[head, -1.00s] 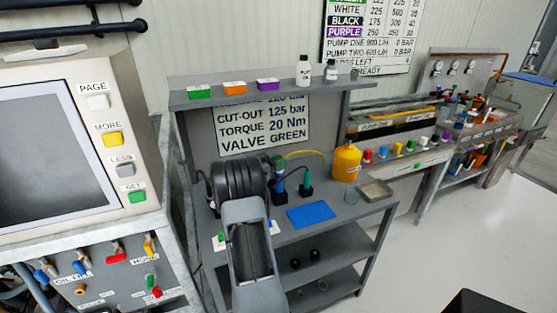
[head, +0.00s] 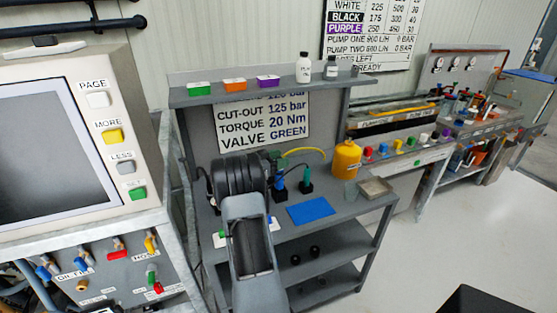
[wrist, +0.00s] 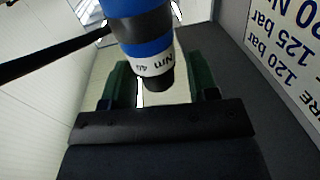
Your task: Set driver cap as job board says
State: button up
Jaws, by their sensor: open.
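The driver (wrist: 150,40) is blue and black with a white scale band reading "Nm" and "40". In the wrist view it shows at the top, in front of the palm and between the two dark green fingers. My gripper (wrist: 160,82) is open, and I cannot tell whether a finger touches the driver. A blue-topped tool (head: 279,179) and a green-topped tool (head: 306,178) stand upright in black holders on the bench. The job board (head: 262,122) reads cut-out 125 bar, torque 20 Nm, valve green; its top line is partly hidden.
A shelf (head: 285,88) above holds green, orange and purple bins and two bottles. A blue mat (head: 311,212), yellow jug (head: 346,158) and metal tray (head: 375,188) are on the bench (head: 340,222). A panel with buttons (head: 125,140) stands close at left.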

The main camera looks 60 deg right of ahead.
jog(key=b+v, duration=0.1)
jog(key=v, duration=1.2)
jog(key=shift+w+a, duration=0.25)
jog(key=shift+a, duration=0.05)
